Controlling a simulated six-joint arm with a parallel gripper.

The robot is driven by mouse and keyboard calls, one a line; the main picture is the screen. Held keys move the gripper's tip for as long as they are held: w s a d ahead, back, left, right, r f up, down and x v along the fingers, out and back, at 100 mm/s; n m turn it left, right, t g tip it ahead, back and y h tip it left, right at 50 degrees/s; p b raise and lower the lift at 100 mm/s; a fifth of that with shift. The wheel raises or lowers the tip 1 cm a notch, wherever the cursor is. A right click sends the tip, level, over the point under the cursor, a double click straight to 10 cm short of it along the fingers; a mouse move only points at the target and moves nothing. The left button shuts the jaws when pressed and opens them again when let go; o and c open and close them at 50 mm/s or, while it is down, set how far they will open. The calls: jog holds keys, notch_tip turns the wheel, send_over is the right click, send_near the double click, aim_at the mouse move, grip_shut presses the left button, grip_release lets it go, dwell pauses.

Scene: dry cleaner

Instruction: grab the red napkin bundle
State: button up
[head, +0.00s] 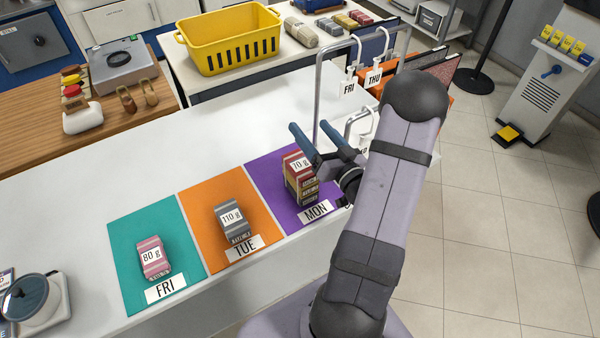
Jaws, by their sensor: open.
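A red bundle (297,163) with a "70 g" tag is at the purple mat (270,177) labelled MON. Its lower part looks beige and dark red; I cannot tell whether it is one bundle or a stack. Another small red bundle (361,18) lies in a row on the back table. My gripper (312,138) is open, with two blue fingers pointing up and left. It appears above and beside the red bundle on the right, with nothing between the fingers. The wrist lies close to that bundle's right side; I cannot tell whether they touch.
A grey bundle (235,219) lies on the orange TUE mat (199,211), and a pink striped bundle (152,259) on the teal FRI mat (128,239). A metal rail (318,95) with hanging tags stands behind my gripper. A yellow basket (228,40) is on the back table.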

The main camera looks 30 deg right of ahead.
aim_at(293, 155)
jog(key=s+a+f+n+g+b, duration=0.1)
jog(key=f, duration=0.2)
jog(key=s+a+f+n+b, duration=0.1)
jog(key=f, duration=0.3)
jog(key=s+a+f+n+g+b, duration=0.1)
jog(key=a+f+n, duration=0.1)
jog(key=f, duration=0.1)
jog(key=shift+s+f+g, duration=0.3)
jog(key=shift+w+f+p, duration=0.1)
jog(key=shift+w+p, duration=0.4)
jog(key=shift+w, duration=0.65)
jog(key=shift+w+p, duration=0.3)
jog(key=shift+w, duration=0.05)
jog(key=w+p, duration=0.1)
jog(key=w, duration=0.2)
jog(key=shift+f+p, duration=0.1)
jog(key=shift+p, duration=0.2)
jog(key=shift+w+f, duration=0.2)
jog(key=shift+w, duration=0.5)
jog(key=c, duration=1.1)
